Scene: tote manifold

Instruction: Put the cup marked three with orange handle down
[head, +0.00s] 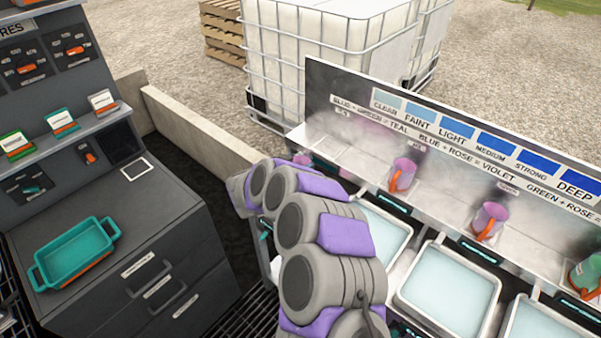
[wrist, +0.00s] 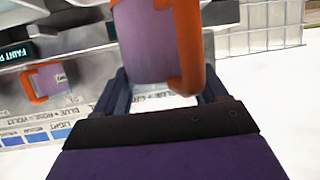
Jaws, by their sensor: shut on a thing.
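My gripper (wrist: 166,88) is shut on a purple cup (wrist: 146,42) with an orange handle (wrist: 188,45), seen close up in the wrist view. The handle side is at the right of the cup, between my dark fingers. The cup's top is cut off by the frame edge, and no number mark shows on it. In the head view my gripper and the held cup are hidden behind my arm, which reaches toward the left end of the white shelf. A second purple cup with orange trim (wrist: 42,82) shows at left in the wrist view, apart from my gripper.
On the shelf (head: 452,189) stand a purple cup (head: 402,174), another purple cup (head: 490,219) and a green cup (head: 588,274), with orange handles. Trays of pale liquid (head: 447,282) lie in front. A teal tray (head: 75,250) sits on the grey cabinet at left.

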